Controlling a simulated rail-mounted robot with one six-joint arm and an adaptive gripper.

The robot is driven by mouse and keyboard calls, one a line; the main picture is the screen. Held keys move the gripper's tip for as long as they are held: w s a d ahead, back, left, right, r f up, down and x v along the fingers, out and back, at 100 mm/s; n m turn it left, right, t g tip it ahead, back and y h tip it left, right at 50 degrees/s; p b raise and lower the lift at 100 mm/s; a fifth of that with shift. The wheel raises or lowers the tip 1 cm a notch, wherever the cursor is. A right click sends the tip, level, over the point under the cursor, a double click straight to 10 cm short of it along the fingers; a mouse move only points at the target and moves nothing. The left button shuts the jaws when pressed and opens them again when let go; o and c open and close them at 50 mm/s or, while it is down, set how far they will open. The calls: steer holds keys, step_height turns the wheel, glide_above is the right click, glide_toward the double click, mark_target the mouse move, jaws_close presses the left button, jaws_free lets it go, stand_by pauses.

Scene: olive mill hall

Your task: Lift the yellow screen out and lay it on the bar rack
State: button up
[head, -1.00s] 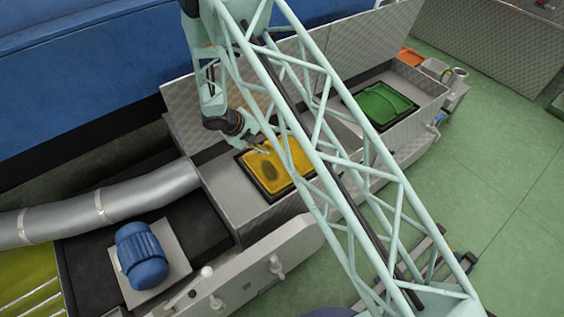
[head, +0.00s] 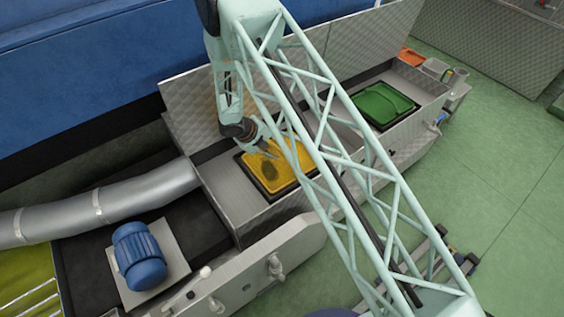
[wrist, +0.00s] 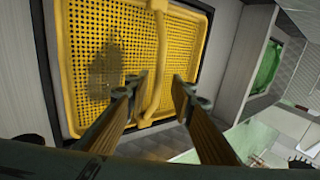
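The yellow screen (head: 264,170) lies in a dark-edged opening in the metal machine, partly hidden in the head view by my arm. The wrist view shows the yellow screen (wrist: 100,50) as a perforated panel with a raised rim and a handle bar (wrist: 157,70) across its middle. My gripper (wrist: 155,92) is open, its two fingers apart on either side of the lower handle bar in the picture. I cannot tell whether either finger touches the bar. In the head view my gripper (head: 268,151) is over the screen. I do not see the bar rack clearly.
A green screen (head: 383,105) sits in a second opening to the right. Raised metal lids (head: 215,95) stand behind the openings. A blue motor (head: 139,255) and a silver duct (head: 100,208) are at left. Open green floor (head: 500,190) lies at right.

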mark_target(281, 153)
steer(key=shift+b+x, duration=0.9)
steer(key=shift+x, duration=1.7)
steer(key=shift+a, duration=0.15)
steer(key=shift+c, duration=0.2)
jaws_close()
